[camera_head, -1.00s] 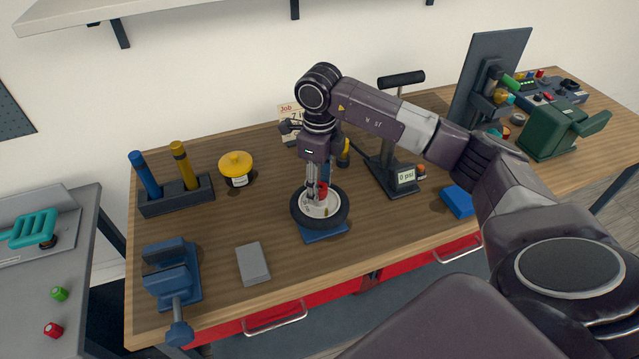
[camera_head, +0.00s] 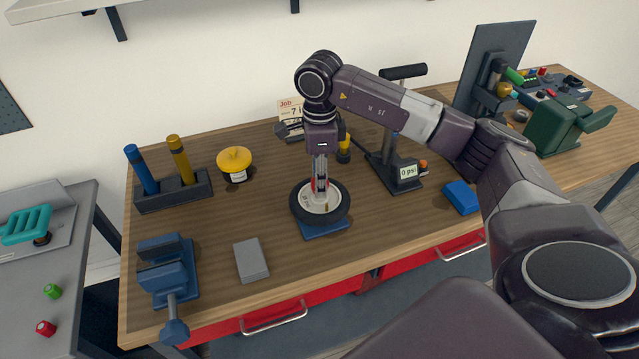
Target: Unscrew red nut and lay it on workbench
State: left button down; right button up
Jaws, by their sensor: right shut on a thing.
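My right gripper (camera_head: 320,186) points straight down over the hub of a small wheel (camera_head: 338,212) with a black tyre and pale centre. The wheel lies flat on a blue stand (camera_head: 326,231) on the workbench (camera_head: 217,223). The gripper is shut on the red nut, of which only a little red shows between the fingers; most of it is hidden. I cannot tell whether the nut still touches the wheel's hub. My left gripper is not in view.
A blue vise (camera_head: 166,268) and a grey block (camera_head: 251,260) lie front left. A yellow-lidded jar (camera_head: 234,164), a marker holder (camera_head: 173,190), a pump (camera_head: 398,170) and a blue block (camera_head: 461,197) stand around. Bare wood lies between the jar and wheel.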

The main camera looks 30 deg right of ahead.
jog(key=n+b, duration=0.1)
jog(key=n, duration=0.3)
jog(key=shift+f+b, duration=0.1)
jog(key=shift+b, duration=0.25)
jog(key=n+b, duration=0.1)
jog(key=n, duration=0.2)
jog(key=shift+n, duration=0.4)
jog(key=n+b, duration=0.1)
jog(key=n, duration=0.3)
jog(key=shift+n+b, duration=0.35)
jog(key=shift+n, duration=0.05)
jog(key=n, duration=0.3)
jog(key=shift+b, duration=0.35)
jog(key=o, duration=1.2)
notch_tip(320, 180, up, 12)
